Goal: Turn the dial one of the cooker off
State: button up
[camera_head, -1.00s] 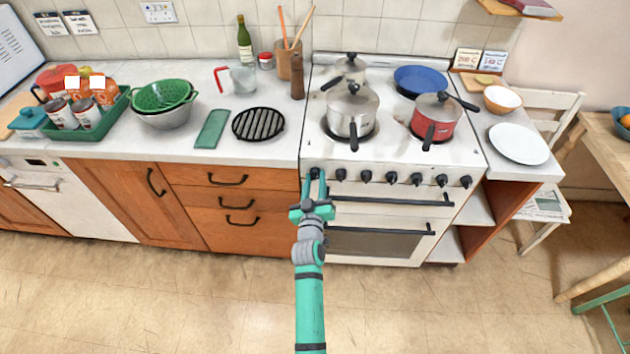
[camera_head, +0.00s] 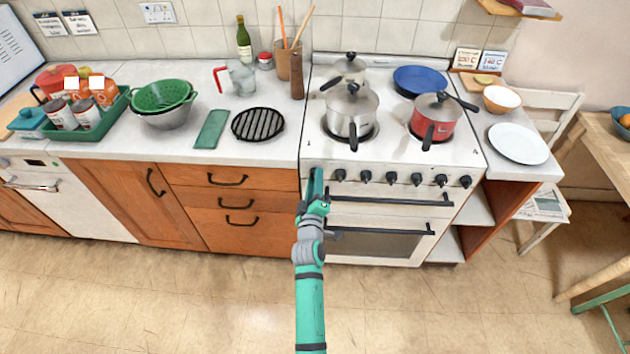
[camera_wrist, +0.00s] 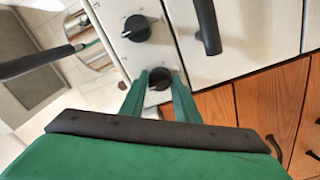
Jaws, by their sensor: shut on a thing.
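The cooker (camera_head: 385,170) is white, with a row of dark dials along its front panel. A small "1" is marked on the hob's front left edge, above the leftmost dial. In the head view my green gripper (camera_head: 316,180) is at that dial and hides it; the fingers show nearly edge-on, one behind the other. In the wrist view dial one (camera_wrist: 160,79) is a dark round knob between the two fingertips, with a finger on each side. My gripper is shut on it. The pointer's angle is hard to read.
The neighbouring dial (camera_wrist: 137,28) is close beside my gripper. Dark oven handles (camera_head: 390,199) stick out below the panel. A steel pot (camera_head: 352,115) and a red pan (camera_head: 434,120) stand on the hob, their handles pointing forward. The floor in front is clear.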

jog(key=shift+f, duration=0.1)
dwell(0.4)
jog(key=o, duration=1)
jog(key=shift+o, duration=0.2)
jog(key=s, duration=1)
jog(key=shift+s, duration=0.4)
